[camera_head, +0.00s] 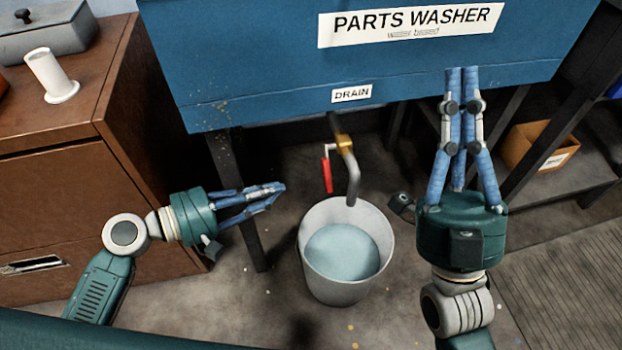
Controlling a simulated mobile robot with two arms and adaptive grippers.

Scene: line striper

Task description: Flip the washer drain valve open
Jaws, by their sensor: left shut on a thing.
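The drain valve (344,143) is a brass body under the blue parts washer (270,60), below a DRAIN label (351,93). Its red lever (327,175) hangs straight down beside the grey spout (352,180). The spout points down over a white bucket (305,255) holding pale blue liquid. My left gripper (282,187) is left of the lever, with a visible gap between them. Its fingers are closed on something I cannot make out. My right gripper (462,72) points up, its fingertips together before the washer's lower front, with nothing visible between them.
A brown cabinet (50,195) stands at the left, with a white cup-like piece (50,75) and a grey box (45,27) on top. A washer leg (236,190) stands behind my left gripper. A cardboard box (540,147) sits on a low shelf at the right.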

